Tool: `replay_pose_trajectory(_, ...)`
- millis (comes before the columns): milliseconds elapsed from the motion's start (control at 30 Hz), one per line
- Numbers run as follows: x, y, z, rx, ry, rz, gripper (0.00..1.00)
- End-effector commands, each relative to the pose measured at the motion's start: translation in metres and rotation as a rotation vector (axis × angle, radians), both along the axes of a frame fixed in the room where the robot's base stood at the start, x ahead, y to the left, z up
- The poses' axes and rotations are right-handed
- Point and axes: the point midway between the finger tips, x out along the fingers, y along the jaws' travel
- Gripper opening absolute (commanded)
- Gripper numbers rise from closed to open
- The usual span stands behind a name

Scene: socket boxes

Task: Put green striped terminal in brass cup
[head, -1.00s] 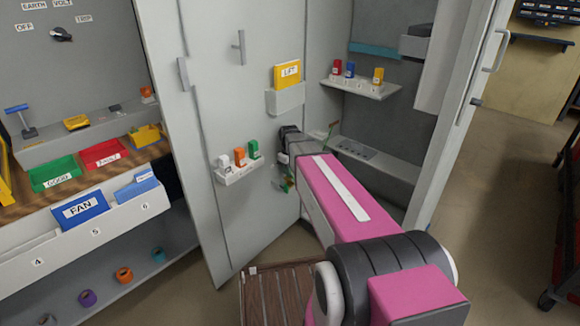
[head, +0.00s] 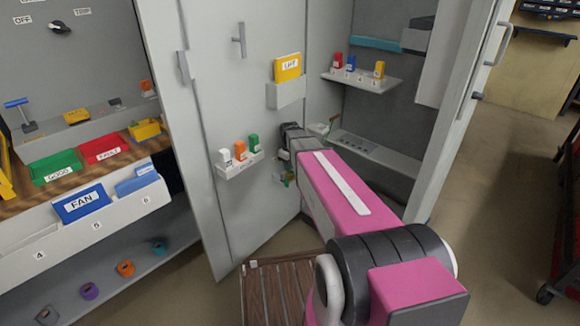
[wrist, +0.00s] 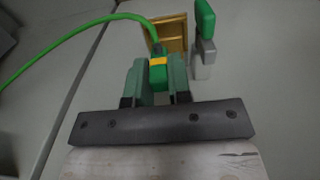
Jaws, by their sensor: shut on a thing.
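My gripper (wrist: 160,80) is shut on a green terminal (wrist: 158,76) with a yellow stripe. A green cable (wrist: 75,33) runs from the terminal's top and off to the left. A square brass-coloured cup (wrist: 178,28) shows just beyond the terminal in the wrist view. The terminal partly overlaps it, and I cannot tell whether the two touch. In the head view my gripper (head: 286,180) is small and mostly hidden behind my arm, low by the grey cabinet door; the cup cannot be made out there.
A green block on a grey and white piece (wrist: 205,45) stands right of the brass cup. A small shelf with white, orange and green blocks (head: 240,168) is on the door (head: 205,60). Another shelf (head: 360,85) is inside the cabinet. A slatted wooden surface (head: 285,290) lies below.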

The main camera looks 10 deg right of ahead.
Motion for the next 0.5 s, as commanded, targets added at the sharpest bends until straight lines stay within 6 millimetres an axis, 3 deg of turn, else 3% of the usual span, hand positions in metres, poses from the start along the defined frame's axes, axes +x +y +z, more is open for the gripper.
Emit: replay_pose_trajectory(500,-0.0001,-0.0001,-0.007,-0.001,0.001,0.0,0.0)
